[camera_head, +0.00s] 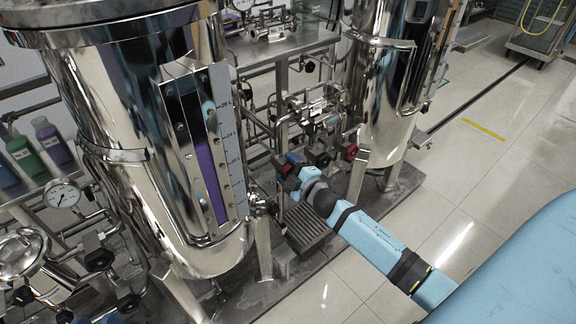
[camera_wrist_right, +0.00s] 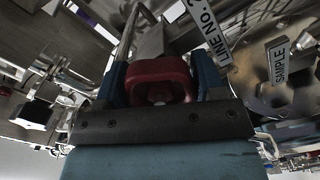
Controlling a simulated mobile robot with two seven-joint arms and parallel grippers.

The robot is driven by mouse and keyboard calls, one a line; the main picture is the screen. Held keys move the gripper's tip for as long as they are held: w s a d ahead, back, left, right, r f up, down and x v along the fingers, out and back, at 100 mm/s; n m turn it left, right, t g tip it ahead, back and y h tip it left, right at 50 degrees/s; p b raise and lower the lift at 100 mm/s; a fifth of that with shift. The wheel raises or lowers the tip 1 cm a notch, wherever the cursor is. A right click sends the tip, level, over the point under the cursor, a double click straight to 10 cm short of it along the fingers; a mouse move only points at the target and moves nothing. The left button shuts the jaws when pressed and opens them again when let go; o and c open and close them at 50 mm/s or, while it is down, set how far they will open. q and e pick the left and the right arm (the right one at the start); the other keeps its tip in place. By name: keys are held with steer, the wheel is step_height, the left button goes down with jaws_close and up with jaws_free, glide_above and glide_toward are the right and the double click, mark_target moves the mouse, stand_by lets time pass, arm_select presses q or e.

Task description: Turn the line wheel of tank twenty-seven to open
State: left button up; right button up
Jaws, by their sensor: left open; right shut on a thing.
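My right arm reaches in from the lower right of the head view. Its gripper (camera_head: 289,173) is low between the two steel tanks. In the right wrist view a red line wheel (camera_wrist_right: 158,70) sits between the two blue fingers of my right gripper (camera_wrist_right: 161,82), which is shut on it. A white plate reading "LINE NO" (camera_wrist_right: 212,35) hangs beside the wheel; its number is cut off. I cannot read a tank number. The near tank (camera_head: 130,130) has a level gauge with purple liquid (camera_head: 211,180). My left gripper is not in view.
A second tank (camera_head: 385,90) stands behind, with pipes and valves between. Another red handle (camera_head: 350,152) is close to the right of my gripper. A "SAMPLE" tag (camera_wrist_right: 278,60) shows in the wrist view. The tiled floor (camera_head: 470,190) at right is mostly clear.

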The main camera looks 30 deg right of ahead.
arm_select(q)
steer(key=shift+a+f, duration=0.15)
steer(key=shift+f, duration=0.1)
arm_select(e)
steer(key=shift+n, duration=0.6)
arm_select(q)
steer(key=shift+f, duration=0.25)
arm_select(e)
steer(key=shift+f, duration=0.1)
steer(key=o, duration=0.9)
steer(key=shift+a, duration=0.1)
arm_select(q)
steer(key=shift+r, duration=0.1)
